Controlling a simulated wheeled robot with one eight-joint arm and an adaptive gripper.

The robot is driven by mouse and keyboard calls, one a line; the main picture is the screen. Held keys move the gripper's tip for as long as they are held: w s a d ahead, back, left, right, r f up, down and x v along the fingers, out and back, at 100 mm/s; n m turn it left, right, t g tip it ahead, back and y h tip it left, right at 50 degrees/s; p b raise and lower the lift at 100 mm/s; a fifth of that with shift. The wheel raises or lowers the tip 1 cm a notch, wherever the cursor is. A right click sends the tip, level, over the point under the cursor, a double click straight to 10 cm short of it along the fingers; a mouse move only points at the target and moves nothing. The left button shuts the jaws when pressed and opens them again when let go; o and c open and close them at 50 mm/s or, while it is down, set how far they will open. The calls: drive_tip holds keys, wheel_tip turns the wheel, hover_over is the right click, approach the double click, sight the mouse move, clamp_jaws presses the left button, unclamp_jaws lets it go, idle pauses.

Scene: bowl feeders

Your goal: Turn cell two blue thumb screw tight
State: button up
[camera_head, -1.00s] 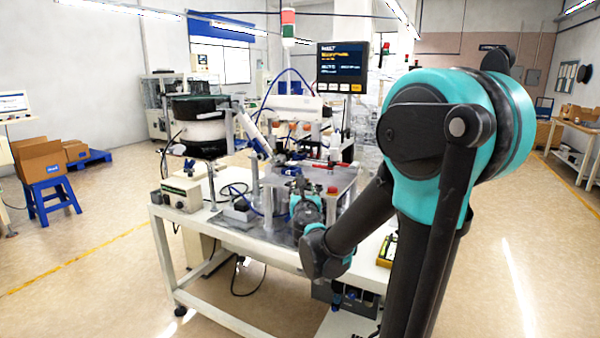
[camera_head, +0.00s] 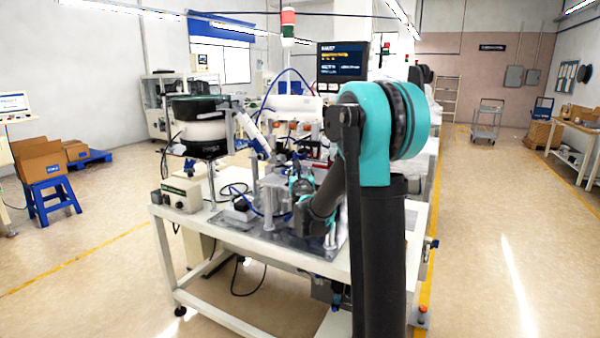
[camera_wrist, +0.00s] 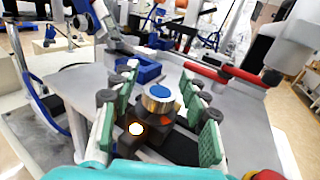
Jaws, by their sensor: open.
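A round metal thumb screw with a blue top (camera_wrist: 159,96) stands on a dark block on a grey plate (camera_wrist: 80,88) in the wrist view. My gripper (camera_wrist: 160,78) is open, with its green finger pads on either side of the screw. Gaps show between the pads and the screw, though I cannot tell how deep it lies between them. In the head view my arm hides the gripper and I cannot make out this screw. No cell label is readable.
A red bar (camera_wrist: 222,72) and a blue block (camera_wrist: 143,68) lie beyond the screw. A red-and-yellow part (camera_wrist: 266,175) shows at the lower right. In the head view the white workbench (camera_head: 255,258) carries a bowl feeder (camera_head: 200,125), a control box (camera_head: 182,195) and a display (camera_head: 342,62).

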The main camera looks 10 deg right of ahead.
drive_tip(key=shift+w+d, duration=0.1)
drive_tip(key=shift+w, duration=0.95)
clamp_jaws()
